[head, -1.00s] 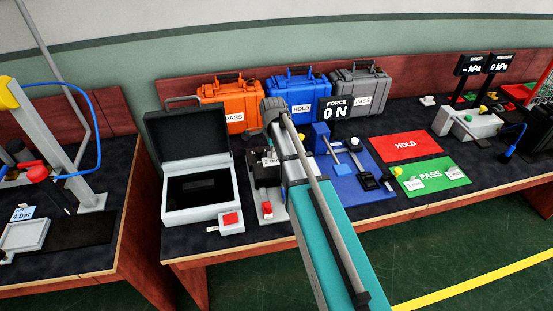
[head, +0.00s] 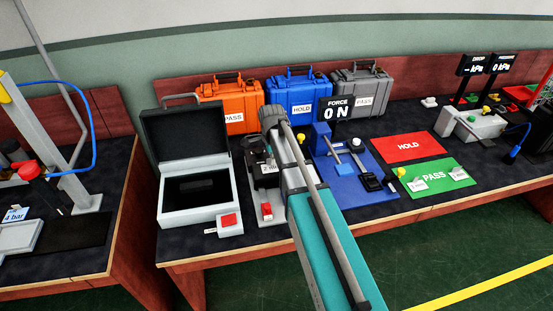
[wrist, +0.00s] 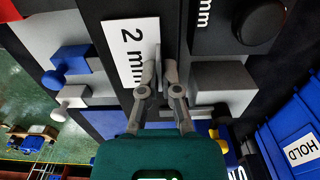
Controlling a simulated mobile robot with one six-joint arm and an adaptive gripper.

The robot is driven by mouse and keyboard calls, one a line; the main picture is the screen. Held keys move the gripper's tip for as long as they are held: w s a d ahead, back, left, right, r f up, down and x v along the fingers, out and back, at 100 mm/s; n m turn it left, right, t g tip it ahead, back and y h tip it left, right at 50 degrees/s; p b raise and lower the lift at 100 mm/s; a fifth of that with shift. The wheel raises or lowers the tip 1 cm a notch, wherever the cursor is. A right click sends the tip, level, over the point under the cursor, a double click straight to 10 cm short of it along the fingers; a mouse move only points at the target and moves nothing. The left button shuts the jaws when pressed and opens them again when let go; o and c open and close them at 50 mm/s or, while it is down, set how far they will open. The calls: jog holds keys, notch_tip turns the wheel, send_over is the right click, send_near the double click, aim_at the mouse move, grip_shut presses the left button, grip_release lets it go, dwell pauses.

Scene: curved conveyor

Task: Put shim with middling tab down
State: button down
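The label also shows in the head view (head: 268,168), just left of my arm.
An open grey case (head: 199,217) stands left of the fixture with a red button (head: 267,210). A blue press base (head: 375,200) is to the right, then a red HOLD mat (head: 428,150) and a green PASS mat (head: 437,188) bearing two small labelled pieces. Three closed cases line the back.

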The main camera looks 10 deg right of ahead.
jog(key=c, duration=0.8)
grip_release()
notch_tip(320, 180, up, 12)
jog(key=p, duration=1.2)
jog(key=shift+r, duration=0.1)
